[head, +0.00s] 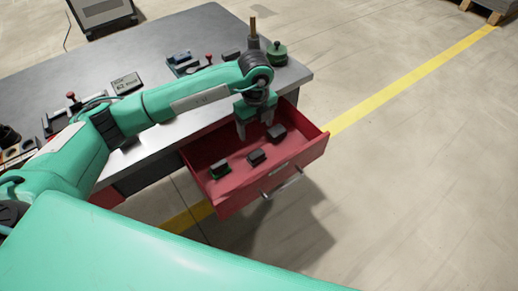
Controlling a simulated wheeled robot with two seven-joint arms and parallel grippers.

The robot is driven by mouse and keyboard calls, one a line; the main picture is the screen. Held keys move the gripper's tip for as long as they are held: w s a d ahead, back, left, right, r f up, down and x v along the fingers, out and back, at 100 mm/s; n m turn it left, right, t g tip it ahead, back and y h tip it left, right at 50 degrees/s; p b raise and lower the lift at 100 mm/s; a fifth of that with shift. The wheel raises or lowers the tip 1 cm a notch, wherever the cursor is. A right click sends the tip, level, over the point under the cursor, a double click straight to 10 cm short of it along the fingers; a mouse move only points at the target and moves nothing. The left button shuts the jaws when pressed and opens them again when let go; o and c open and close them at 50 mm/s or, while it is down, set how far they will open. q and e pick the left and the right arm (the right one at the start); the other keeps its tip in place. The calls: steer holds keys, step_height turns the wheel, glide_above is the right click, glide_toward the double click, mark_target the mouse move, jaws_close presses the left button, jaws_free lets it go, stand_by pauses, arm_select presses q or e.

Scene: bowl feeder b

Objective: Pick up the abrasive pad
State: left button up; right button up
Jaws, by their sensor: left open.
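My left gripper (256,127) is open and points down over the rear part of the open red drawer (225,205). Three small dark blocks lie in the drawer. One block with a green lower edge (220,169) lies at the left. A dark block (257,157) lies in the middle, and another dark block (277,132) lies at the right, close to my gripper's right finger. I cannot tell from this view which of them is the abrasive pad. Nothing shows between my fingers. My right gripper is not in view.
The drawer has a metal handle (282,183) on its front and raised walls around it. The grey workbench (190,30) above it carries a grey device (127,83), blue parts (181,60) and a green round piece (277,52). Open floor lies to the right.

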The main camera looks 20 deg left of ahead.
arm_select(q)
glide_above(257, 154)
steer(key=f, duration=0.7)
steer(key=shift+s+f, duration=0.2)
steer(key=shift+f, duration=0.15)
steer(key=shift+w+f+p, duration=0.1)
steer(key=shift+f+p, duration=0.5)
steer(key=shift+f, duration=2)
steer(key=c, duration=1)
steer(key=shift+c, duration=0.4)
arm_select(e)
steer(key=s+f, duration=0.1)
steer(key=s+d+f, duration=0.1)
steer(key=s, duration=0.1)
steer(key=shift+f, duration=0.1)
arm_select(q)
steer(key=shift+r, duration=0.15)
